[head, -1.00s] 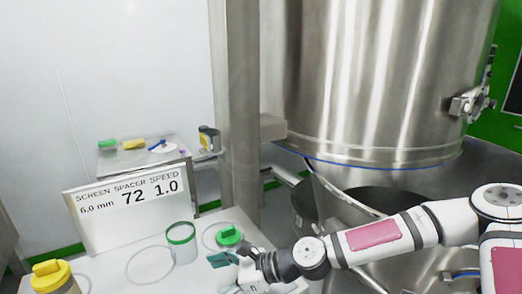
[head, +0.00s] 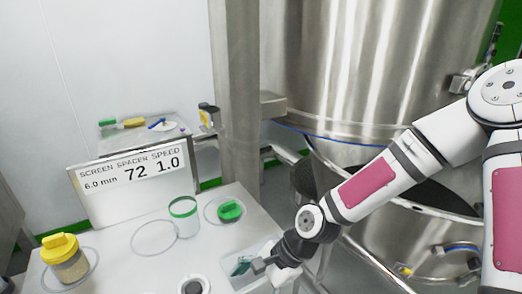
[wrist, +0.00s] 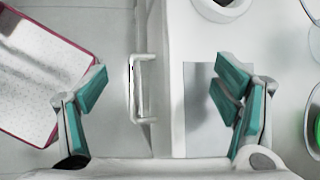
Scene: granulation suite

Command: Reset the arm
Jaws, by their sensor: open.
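My arm reaches in from the right in the head view, with my gripper (head: 250,266) low over the front right part of the white bench top (head: 120,264). In the wrist view my gripper (wrist: 160,95) has its two teal-padded fingers spread wide apart. The right finger is above a grey metallic plate (wrist: 205,115) on the bench. I cannot tell the height between the fingers and the bench.
On the bench stand a yellow-lidded jar (head: 65,260), an open green-rimmed clear jar (head: 184,217), a green lid (head: 230,211) and a white ring-shaped piece (head: 194,284). A sign (head: 133,188) stands behind. A steel vessel (head: 370,70) and post (head: 235,90) flank the arm. A red-edged tray (wrist: 40,75) lies left.

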